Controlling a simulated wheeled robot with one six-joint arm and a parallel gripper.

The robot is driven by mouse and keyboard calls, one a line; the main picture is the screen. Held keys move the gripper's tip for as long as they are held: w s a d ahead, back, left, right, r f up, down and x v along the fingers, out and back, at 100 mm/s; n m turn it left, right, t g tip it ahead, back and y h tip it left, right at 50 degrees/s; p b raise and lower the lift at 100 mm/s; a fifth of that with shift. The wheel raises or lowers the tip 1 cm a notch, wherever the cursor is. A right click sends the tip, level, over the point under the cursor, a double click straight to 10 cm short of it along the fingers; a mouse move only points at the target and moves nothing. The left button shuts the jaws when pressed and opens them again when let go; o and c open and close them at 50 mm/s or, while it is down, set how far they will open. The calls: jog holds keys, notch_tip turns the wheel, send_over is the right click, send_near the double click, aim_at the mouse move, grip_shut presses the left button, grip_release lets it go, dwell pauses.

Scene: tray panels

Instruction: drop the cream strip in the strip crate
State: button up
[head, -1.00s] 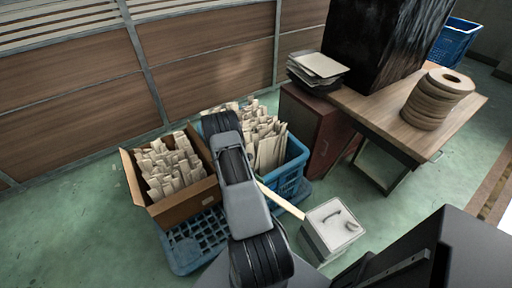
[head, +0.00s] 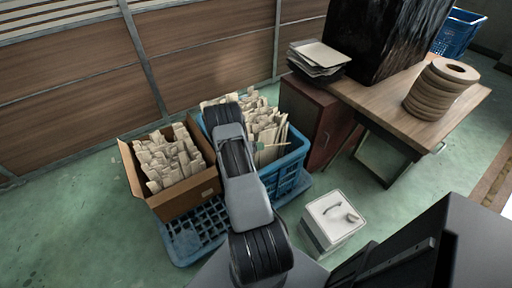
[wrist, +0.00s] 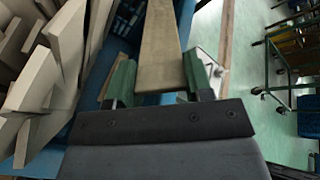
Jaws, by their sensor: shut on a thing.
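The cream strip (wrist: 160,48) is gripped between the green fingers of my gripper (wrist: 157,78) in the wrist view and extends away past the fingertips. In the head view, my arm hides most of the strip, and a green finger of my gripper (head: 259,147) shows at the blue strip crate (head: 288,172). The crate holds many upright cream strips. In the wrist view, crate strips stand close at the left, beside the crate's blue wall (wrist: 92,55). I cannot tell how far the held strip is above the crate.
A cardboard box (head: 190,192) of similar strips stands left of the crate, on a blue pallet (head: 190,240). A white box (head: 333,218) stands on the floor at right. A dark red cabinet (head: 315,120) and wooden table (head: 390,110) stand behind right.

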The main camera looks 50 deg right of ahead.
notch_tip(320, 180, down, 7)
jog(key=b, duration=0.3)
jog(key=shift+b, duration=0.35)
jog(key=o, duration=1.1)
dwell(0.6)
jog(key=shift+r+p, duration=2.9)
jog(key=shift+r, duration=1.6)
